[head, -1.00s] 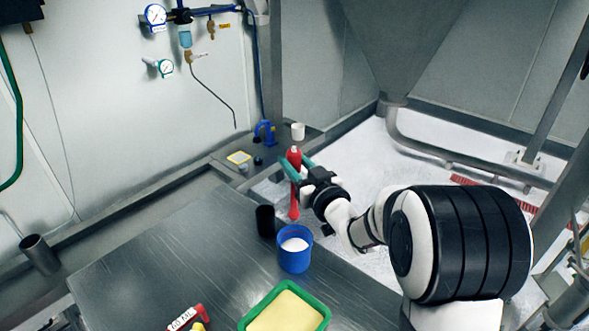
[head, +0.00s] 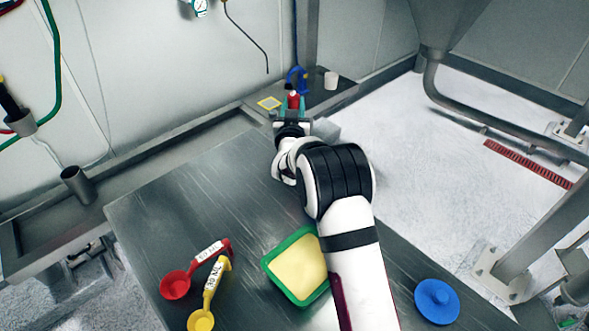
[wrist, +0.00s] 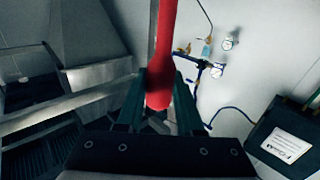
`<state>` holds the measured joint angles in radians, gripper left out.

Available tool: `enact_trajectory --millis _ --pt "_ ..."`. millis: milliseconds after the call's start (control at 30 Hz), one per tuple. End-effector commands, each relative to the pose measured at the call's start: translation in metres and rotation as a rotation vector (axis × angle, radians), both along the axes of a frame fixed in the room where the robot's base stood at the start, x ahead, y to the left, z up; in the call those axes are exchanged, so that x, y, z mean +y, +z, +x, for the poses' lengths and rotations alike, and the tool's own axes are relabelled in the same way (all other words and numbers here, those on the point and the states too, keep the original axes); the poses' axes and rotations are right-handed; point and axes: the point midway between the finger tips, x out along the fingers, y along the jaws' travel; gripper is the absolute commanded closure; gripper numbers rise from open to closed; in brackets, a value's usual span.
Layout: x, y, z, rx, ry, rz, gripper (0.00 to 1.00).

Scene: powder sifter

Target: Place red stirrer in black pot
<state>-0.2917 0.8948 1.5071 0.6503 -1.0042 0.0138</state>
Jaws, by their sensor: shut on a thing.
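My gripper (head: 291,112) is at the far end of the table, its teal fingers on either side of the red stirrer (head: 293,99). Only the stirrer's red top shows in the head view; the rest is hidden by my gripper and arm. In the wrist view the red stirrer (wrist: 166,45) runs up from between the fingers (wrist: 158,105), which are shut on it. The black pot does not show in either current view; my arm may cover it.
A green tray (head: 268,262) with yellow filling lies beside my arm. Red (head: 176,284) and yellow (head: 202,320) measuring scoops lie to its left. A blue lid (head: 437,300) lies at right. A white cup (head: 331,80) stands at the back. The table's left part is clear.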

Motion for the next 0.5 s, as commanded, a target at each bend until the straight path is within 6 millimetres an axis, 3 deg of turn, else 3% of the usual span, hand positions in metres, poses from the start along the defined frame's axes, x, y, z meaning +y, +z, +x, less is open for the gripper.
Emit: enact_trajectory --millis 133,500 --pt "0.001 -0.040 0.000 0.004 -0.005 -0.003 1.00" --pt "0.000 -0.095 0.000 0.001 -0.005 0.000 1.00"
